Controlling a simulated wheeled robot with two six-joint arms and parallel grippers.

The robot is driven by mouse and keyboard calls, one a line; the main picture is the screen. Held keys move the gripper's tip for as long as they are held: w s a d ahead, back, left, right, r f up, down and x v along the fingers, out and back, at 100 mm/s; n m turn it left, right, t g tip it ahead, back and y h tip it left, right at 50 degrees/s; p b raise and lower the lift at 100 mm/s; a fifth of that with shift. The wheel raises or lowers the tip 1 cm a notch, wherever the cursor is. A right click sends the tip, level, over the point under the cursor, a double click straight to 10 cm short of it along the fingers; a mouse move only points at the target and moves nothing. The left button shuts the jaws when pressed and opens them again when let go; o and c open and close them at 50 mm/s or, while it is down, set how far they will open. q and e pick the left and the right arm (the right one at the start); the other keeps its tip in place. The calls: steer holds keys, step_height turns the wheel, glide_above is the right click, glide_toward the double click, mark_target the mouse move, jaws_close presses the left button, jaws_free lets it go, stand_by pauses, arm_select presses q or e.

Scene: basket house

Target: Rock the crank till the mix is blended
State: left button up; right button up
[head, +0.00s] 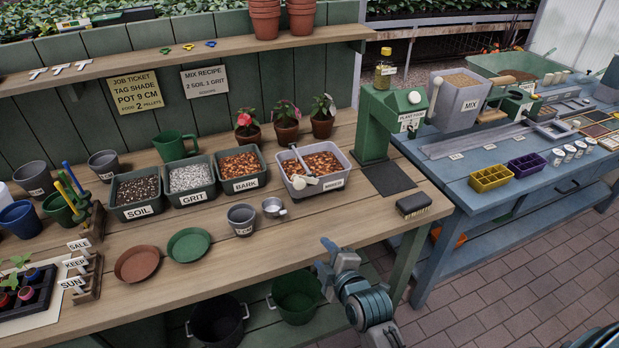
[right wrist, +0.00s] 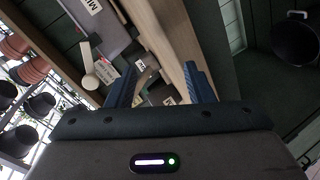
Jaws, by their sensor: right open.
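The mixing bin (head: 326,182) is a pale grey tub on the wooden bench, filled with reddish-brown chunky bark-like mix (head: 320,162). A crank rod (head: 298,159) crosses its left part, with a cream knob (head: 286,168) low at its front. In the right wrist view a cream knob on a lever (right wrist: 91,82) shows beside a grey box. My right gripper (head: 328,250) is open and empty, in front of the bench edge and below the bin, clear of the crank. It also shows in the right wrist view (right wrist: 160,88). My left gripper is out of view.
Bins of soil (head: 137,191), grit (head: 190,181) and bark (head: 240,170) stand left of the mixing bin. A grey pot (head: 241,219) and small metal cup (head: 274,207) stand in front.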

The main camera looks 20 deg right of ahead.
mark_target(301, 186)
steer(key=w+r+n+t, duration=0.4)
steer(key=r, duration=0.6)
steer(key=w+p, duration=0.1)
steer(key=w, duration=0.2)
steer(key=w+p, duration=0.1)
steer(key=w, duration=0.2)
steer(key=w+a+p, duration=0.1)
steer(key=w, duration=0.3)
steer(key=shift+r+p, duration=0.25)
steer(key=shift+p, duration=0.05)
steer(key=shift+w+f, duration=0.1)
steer(key=shift+w, duration=0.6)
steer(key=shift+c, duration=0.2)
jaws_close()
